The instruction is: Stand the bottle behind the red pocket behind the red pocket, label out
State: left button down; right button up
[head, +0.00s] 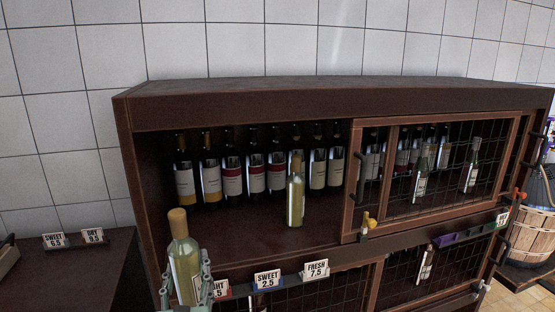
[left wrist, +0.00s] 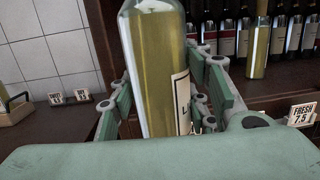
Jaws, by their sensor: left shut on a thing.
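My left gripper (head: 187,291) is shut on a yellow-green bottle (head: 184,255) with a tan cap, upright at the front left of the shelf unit. In the left wrist view the bottle (left wrist: 157,65) stands between the green finger pads, and its white label (left wrist: 181,103) shows at its right side. A similar bottle (head: 295,197) stands upright on the open shelf, behind the FRESH 7.5 card (head: 316,269). My right gripper is not in view.
A row of dark wine bottles (head: 255,172) fills the shelf's back. A sliding mesh door (head: 440,185) covers the right half. The SWEET 2.5 card (head: 267,280) stands on the front edge. A low counter (head: 70,275) is at left. The open shelf's front left floor looks clear.

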pick_arm(q)
jog(key=s+f+m+h, duration=0.1)
jog(key=s+f+h, duration=0.1)
jog(key=s+f, duration=0.3)
jog(key=s+a+f+m+h, duration=0.1)
jog(key=s+f, duration=0.4)
jog(key=s, duration=0.7)
jog(key=shift+s+h, duration=0.25)
jog(key=shift+h, duration=0.35)
jog(key=shift+a, duration=0.15)
